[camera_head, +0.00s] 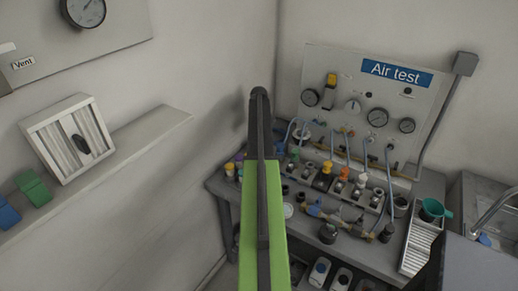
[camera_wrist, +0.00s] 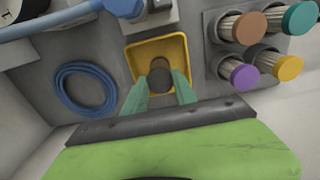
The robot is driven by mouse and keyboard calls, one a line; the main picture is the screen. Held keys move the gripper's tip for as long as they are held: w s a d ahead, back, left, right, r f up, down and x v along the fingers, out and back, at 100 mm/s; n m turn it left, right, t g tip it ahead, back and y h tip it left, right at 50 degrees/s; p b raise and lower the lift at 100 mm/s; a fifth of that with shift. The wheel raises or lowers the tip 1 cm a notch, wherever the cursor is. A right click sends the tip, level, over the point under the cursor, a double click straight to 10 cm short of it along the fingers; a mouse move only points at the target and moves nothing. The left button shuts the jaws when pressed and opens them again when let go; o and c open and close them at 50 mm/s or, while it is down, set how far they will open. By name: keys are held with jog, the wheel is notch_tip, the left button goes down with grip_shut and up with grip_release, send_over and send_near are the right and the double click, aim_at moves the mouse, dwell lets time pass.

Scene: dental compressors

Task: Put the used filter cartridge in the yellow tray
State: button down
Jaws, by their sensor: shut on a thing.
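In the wrist view, my gripper (camera_wrist: 160,88) has its two green fingers shut on a dark brown, round-ended thing (camera_wrist: 160,65), which looks like the used filter cartridge. It shows end-on, over or inside the yellow tray (camera_wrist: 148,46). I cannot tell whether it touches the tray floor. The tray is small, square and raised at the rim, with nothing else visible in it. In the head view my green arm hides the gripper, and I cannot make out the tray or the held cartridge.
Ribbed cartridges with coloured caps, such as a purple one (camera_wrist: 244,78), stand right of the tray. A coiled blue hose (camera_wrist: 85,87) lies to its left. In the head view, the bench carries fittings and hoses below the Air test panel (camera_head: 350,110).

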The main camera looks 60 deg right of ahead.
jog(key=shift+f, duration=0.2)
jog(key=c, duration=1)
grip_release()
jog(key=shift+r, duration=0.1)
notch_tip(320, 180, up, 12)
jog(key=p, duration=1.2)
jog(key=shift+r, duration=0.15)
jog(key=shift+a, duration=0.1)
